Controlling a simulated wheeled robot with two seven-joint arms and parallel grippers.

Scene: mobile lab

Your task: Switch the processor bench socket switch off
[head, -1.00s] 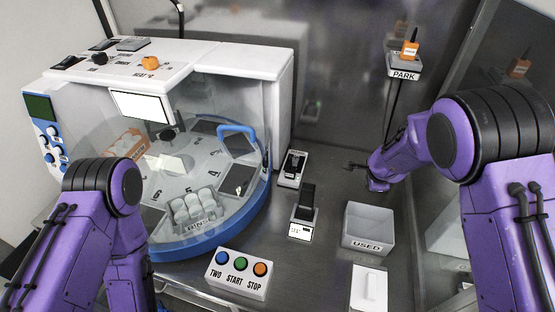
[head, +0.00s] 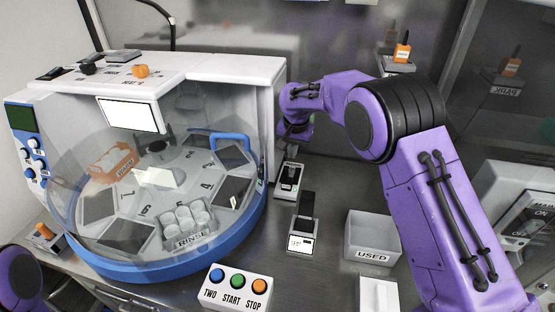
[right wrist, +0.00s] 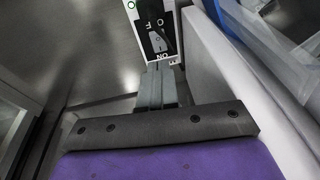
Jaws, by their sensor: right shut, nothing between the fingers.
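The socket switch is a white box with a black plate and a grey rocker (right wrist: 157,40), marked OFF at its far end and ON at the end nearer my fingers in the right wrist view. It seems to be the upright-lying white and black box (head: 290,179) beside the processor in the head view. My right gripper (head: 287,148) is behind that box, pointing down. In the right wrist view its fingers (right wrist: 157,77) are shut and empty, close to the ON end; contact cannot be told. Which way the rocker tilts is unclear. My left gripper is out of view.
The white processor (head: 225,70) with its clear lid and blue rim stands close on the left. A black device on a stand (head: 304,216), the USED bin (head: 372,239) and the TWO/START/STOP button box (head: 236,287) are in front. Bare bench lies between them.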

